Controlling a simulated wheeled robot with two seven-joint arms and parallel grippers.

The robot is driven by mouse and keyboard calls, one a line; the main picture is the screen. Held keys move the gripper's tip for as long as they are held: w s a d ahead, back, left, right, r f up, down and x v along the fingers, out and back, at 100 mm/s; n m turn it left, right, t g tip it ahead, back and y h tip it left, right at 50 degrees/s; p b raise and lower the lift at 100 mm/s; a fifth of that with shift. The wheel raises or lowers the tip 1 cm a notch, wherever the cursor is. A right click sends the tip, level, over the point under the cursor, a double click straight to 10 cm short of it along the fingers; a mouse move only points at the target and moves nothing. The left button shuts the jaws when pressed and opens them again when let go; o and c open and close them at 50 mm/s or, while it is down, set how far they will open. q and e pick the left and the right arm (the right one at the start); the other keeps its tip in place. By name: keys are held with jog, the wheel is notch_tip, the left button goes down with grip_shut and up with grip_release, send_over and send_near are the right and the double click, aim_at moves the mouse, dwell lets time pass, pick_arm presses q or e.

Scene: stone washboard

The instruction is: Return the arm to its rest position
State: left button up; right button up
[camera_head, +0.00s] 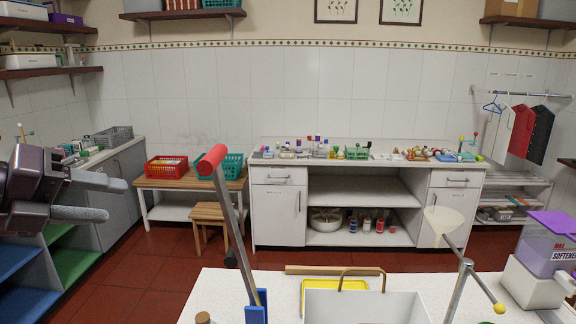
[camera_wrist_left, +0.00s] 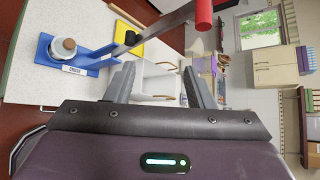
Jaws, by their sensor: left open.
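My left gripper (camera_head: 114,200) is at the left edge of the head view, raised in the air to the left of the white worktop (camera_head: 215,290). Its two fingers are apart, with nothing between them. In the left wrist view the fingers (camera_wrist_left: 160,84) are also spread, and the worktop and a white basin show beyond them. My right gripper is not in view.
A metal bar with a red end (camera_head: 211,159) rises from a blue stand (camera_head: 257,308) on the worktop. A white basin (camera_head: 350,307), yellow tray (camera_head: 316,286) and softener container (camera_head: 549,240) are at the front.

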pick_arm(q)
jog(key=w+d+f+n+t, duration=0.1)
jog(key=w+d+f+n, duration=0.25)
jog(key=f, duration=0.25)
jog(key=w+d+f+n+t+y, duration=0.1)
jog(key=w+d+f+n+t, duration=0.15)
jog(key=f+n, duration=0.2)
jog(key=w+d+f+n+t, duration=0.1)
jog(key=w+d+f+n, duration=0.25)
jog(key=f, duration=0.35)
notch_tip(320, 180, down, 9)
jog(key=s+n+y, duration=0.3)
jog(key=n+y, duration=0.1)
jog(key=n, duration=0.3)
jog(key=s+a+f+n+g+y, duration=0.25)
jog(key=s+f+n+g, duration=0.9)
jog(key=s+f, duration=0.7)
notch_tip(320, 180, down, 31)
jog(key=s+b, duration=0.2)
jog(key=b, duration=0.2)
jog(key=s+a+f+g+b, duration=0.1)
jog(key=s+a+f+b, duration=0.1)
jog(key=s+f, duration=1.8)
jog(key=shift+s+a+f+g+b, duration=0.35)
jog(key=shift+a+f, duration=0.25)
jog(key=shift+f, duration=0.35)
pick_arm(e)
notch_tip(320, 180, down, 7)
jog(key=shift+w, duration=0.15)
